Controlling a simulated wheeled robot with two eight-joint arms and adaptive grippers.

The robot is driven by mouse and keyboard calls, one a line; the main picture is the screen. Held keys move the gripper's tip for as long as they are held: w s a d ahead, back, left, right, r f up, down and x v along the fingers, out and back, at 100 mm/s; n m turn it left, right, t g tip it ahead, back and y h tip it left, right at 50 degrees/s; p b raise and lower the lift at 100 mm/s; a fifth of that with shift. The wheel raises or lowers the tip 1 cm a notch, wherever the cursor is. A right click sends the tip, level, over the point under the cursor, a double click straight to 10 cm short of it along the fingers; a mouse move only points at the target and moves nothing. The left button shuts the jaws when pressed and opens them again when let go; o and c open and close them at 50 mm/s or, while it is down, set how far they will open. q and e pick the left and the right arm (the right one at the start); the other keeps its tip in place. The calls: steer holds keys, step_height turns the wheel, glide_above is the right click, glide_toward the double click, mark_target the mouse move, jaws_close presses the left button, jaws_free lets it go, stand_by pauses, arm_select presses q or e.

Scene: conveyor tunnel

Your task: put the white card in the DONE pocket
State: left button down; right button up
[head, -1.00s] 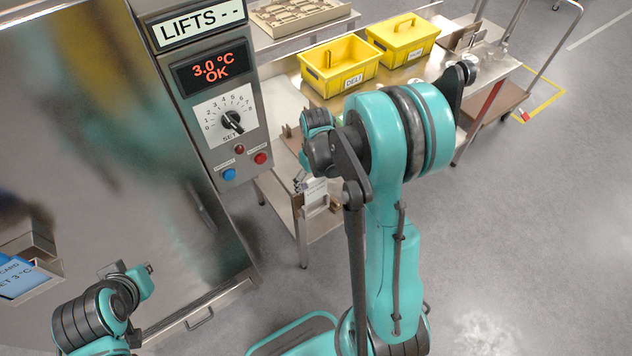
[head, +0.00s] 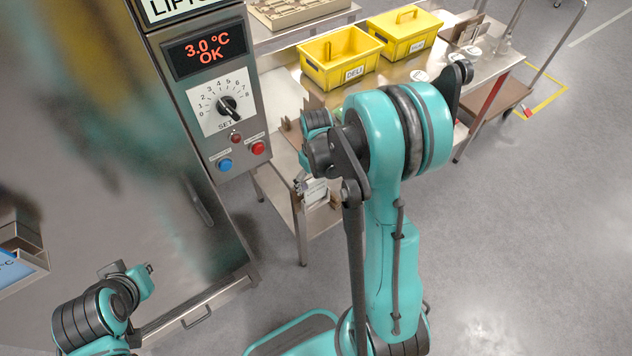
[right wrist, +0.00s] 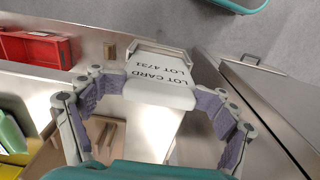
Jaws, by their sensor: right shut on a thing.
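My right gripper (right wrist: 158,88) is shut on the white card (right wrist: 158,93), printed "LOT CARD LOT 4731". The card lies between the fingertips, with a metal-edged holder (right wrist: 188,49) close behind it; I cannot tell whether they touch. In the head view the right gripper (head: 316,188) is small and partly hidden by my arm, beside the steel table's lower shelf. My left gripper (head: 130,272) is at the lower left, in front of the steel door; its fingers are unclear. No pocket with a readable DONE label shows.
A control panel (head: 212,100) reads 3.0 °C OK. Yellow bins (head: 340,62) stand on the steel table (head: 398,78). A blue card (head: 12,268) sits in a metal pocket at the left edge. A red bin (right wrist: 38,48) is left of the gripper. Open floor lies right.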

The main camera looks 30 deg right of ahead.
mark_target(316, 200)
steer(key=shift+f+b, duration=1.55)
steer(key=shift+f, duration=0.4)
steer(key=shift+r, duration=0.1)
steer(key=o, duration=1.8)
steer(key=shift+r, duration=0.15)
step_height(316, 200, up, 12)
steer(key=shift+f, duration=0.1)
